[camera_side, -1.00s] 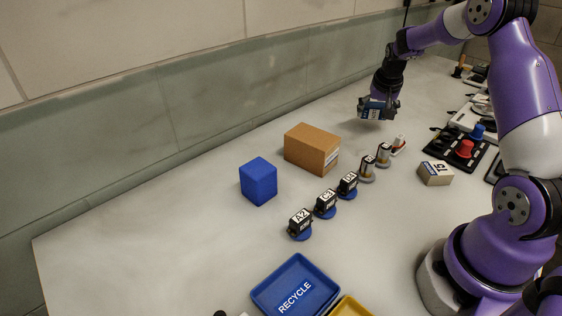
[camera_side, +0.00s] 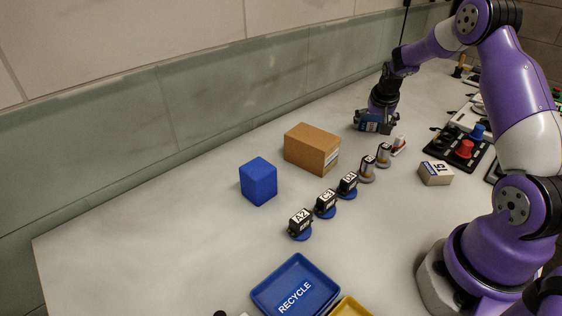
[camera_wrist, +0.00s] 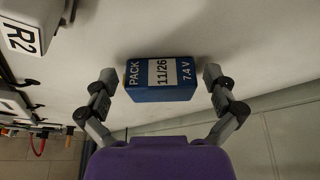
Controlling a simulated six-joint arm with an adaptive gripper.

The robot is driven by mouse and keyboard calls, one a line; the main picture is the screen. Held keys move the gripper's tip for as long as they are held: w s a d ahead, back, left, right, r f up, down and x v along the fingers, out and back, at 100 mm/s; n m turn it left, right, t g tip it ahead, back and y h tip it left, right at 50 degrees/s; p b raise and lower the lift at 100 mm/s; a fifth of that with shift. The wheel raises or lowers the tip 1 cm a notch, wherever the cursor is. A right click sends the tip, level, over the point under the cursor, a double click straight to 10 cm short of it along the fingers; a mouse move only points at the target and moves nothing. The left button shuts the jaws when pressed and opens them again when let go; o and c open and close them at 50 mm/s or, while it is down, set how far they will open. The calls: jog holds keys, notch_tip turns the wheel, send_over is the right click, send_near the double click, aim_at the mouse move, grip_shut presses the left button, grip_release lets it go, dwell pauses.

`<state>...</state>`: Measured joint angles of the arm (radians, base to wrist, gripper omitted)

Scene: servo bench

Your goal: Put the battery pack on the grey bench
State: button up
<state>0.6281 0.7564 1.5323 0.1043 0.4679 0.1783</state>
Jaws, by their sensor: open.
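The battery pack (camera_wrist: 160,88) is a blue block with a white label reading PACK 11/26 7.4 V. In the wrist view it sits on the pale bench surface between the fingers of my gripper (camera_wrist: 162,76), with a gap showing on each side. In the side view the blue pack (camera_side: 369,125) shows low at the far part of the grey bench (camera_side: 190,220), partly hidden by my gripper (camera_side: 375,127). My gripper is open around the pack and points down.
A cardboard box (camera_side: 312,149) and a blue block (camera_side: 258,181) stand left of my gripper. Several small labelled servos (camera_side: 326,204) stand in a row nearer the camera. A blue RECYCLE tray (camera_side: 295,286) lies in front. A box labelled 15 (camera_side: 435,174) is at right.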

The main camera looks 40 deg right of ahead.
jog(key=a+v, duration=0.1)
jog(key=v, duration=1)
jog(key=s+a+r+n+t+y, duration=0.1)
jog(key=s+a+r+n, duration=0.2)
jog(key=a, duration=0.6)
jog(key=s+a+r+n+t+y, duration=0.1)
jog(key=s+a+r+n, duration=0.2)
jog(key=a, duration=0.6)
jog(key=shift+r+n, duration=0.4)
jog(key=shift+r, duration=0.3)
jog(key=s+a+n, duration=0.1)
jog(key=s+a, duration=0.1)
jog(key=s+a+n+y, duration=0.1)
jog(key=s+a, duration=0.2)
jog(key=shift+s+a+f+n+t+y, duration=0.25)
jog(key=shift+a+n+t+y, duration=0.05)
jog(key=shift+n, duration=0.1)
jog(key=shift+s+a+f, duration=0.1)
jog(key=shift+s+a, duration=0.15)
jog(key=shift+s, duration=0.1)
